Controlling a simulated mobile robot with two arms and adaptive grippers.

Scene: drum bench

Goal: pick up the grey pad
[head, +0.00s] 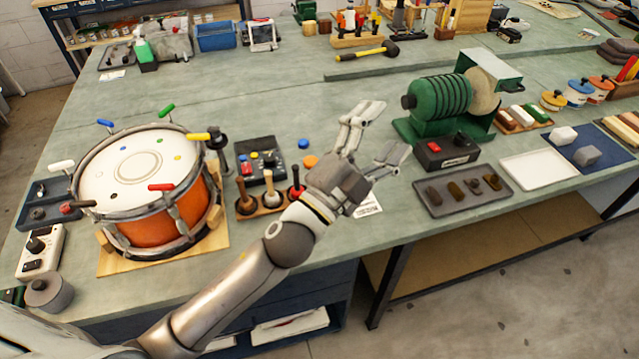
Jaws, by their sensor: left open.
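My right gripper is out of view.
A white tray (540,170) lies left of the mat. A dark tray (463,207) with several small pieces sits near the front edge. The orange drum (158,222) is at left.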

